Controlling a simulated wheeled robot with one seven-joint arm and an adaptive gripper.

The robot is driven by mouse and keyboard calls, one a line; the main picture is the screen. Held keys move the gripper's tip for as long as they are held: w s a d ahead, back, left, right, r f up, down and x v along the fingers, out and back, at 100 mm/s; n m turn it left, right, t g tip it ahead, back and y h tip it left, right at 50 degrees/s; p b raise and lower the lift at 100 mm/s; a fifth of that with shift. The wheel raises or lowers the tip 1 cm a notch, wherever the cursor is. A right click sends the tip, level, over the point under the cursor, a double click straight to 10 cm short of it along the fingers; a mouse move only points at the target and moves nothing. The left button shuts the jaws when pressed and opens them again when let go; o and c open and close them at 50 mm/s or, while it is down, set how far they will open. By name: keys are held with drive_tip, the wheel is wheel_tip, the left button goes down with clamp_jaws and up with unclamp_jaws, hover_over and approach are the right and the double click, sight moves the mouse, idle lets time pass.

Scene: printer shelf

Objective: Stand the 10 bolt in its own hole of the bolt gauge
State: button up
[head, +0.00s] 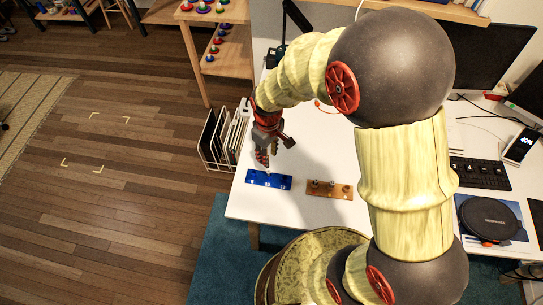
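A blue block with white numbers on its front, which looks like the bolt gauge (281,184), lies on the white table near its left front edge. A brown block (324,193) lies to its right, with several small dark bolts or holes on top. The 10 bolt cannot be told apart at this size. My gripper (263,163) points down just above and behind the blue block. Its fingertips are too small to show whether they are apart or hold something.
The white table (290,211) is clear in front of the blocks. A wire rack with files (222,140) stands at the table's left side. A keyboard (480,174), a black round device (488,218) and a phone (519,146) lie to the right, beyond my arm.

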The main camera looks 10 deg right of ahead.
wheel_tip(320, 180, up, 10)
drive_tip(key=d+m+t, duration=0.1)
drive_tip(key=d+m, duration=0.1)
drive_tip(key=s+d+r+m+t, duration=0.2)
drive_tip(key=s+d+r, duration=0.1)
drive_tip(key=s+r, duration=0.4)
drive_tip(key=s+d+r+m+t, duration=0.2)
drive_tip(key=s+d+r+m, duration=0.1)
drive_tip(key=s+r, duration=0.5)
wheel_tip(320, 180, up, 3)
drive_tip(key=shift+s+d+r+t, duration=0.1)
drive_tip(key=shift+s+d+t, duration=0.2)
drive_tip(key=shift+d, duration=0.3)
